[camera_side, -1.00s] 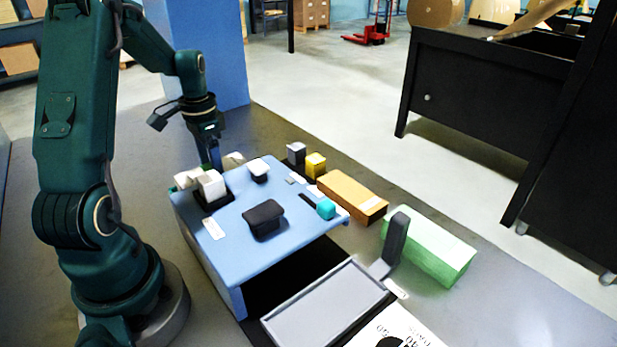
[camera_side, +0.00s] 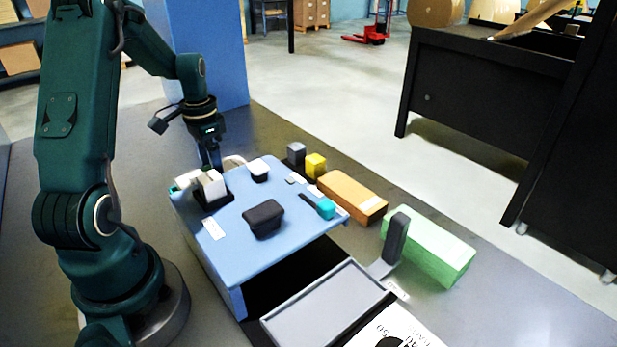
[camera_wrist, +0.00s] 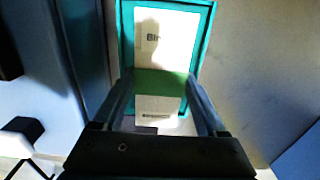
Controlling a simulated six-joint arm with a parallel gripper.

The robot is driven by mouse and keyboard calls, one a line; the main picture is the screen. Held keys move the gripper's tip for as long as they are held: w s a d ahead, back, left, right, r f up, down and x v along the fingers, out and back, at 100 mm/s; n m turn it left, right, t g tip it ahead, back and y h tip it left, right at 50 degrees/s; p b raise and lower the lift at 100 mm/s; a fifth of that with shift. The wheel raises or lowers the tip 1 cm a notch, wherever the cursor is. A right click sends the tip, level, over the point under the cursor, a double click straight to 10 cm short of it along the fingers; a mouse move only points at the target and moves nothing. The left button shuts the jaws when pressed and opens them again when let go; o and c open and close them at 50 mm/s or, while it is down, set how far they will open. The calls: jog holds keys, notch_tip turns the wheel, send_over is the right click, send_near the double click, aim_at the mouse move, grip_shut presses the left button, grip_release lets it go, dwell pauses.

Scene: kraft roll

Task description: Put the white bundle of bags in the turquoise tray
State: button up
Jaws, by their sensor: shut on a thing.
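The white bundle of bags (camera_wrist: 165,40) has printed lettering and a green band across its middle. My gripper (camera_wrist: 160,82) is shut on it at the band, with one finger on each side. The turquoise tray (camera_wrist: 208,38) shows around the bundle's far end, its rim on the left, right and far side. The bundle lies within the tray's outline in the wrist view; whether it rests on the tray floor I cannot tell. In the side view my gripper (camera_side: 211,162) is down behind the blue riser, which hides most of the tray and bundle.
The blue riser (camera_side: 230,262) stands right beside my gripper, with a white-topped block (camera_side: 212,186), a black block (camera_side: 263,218) and a turquoise roll (camera_side: 326,208) on it. An orange box (camera_side: 352,196) and a green box (camera_side: 432,247) stand beyond it to the right.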

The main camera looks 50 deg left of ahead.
jog(key=shift+f, duration=0.4)
dwell(0.3)
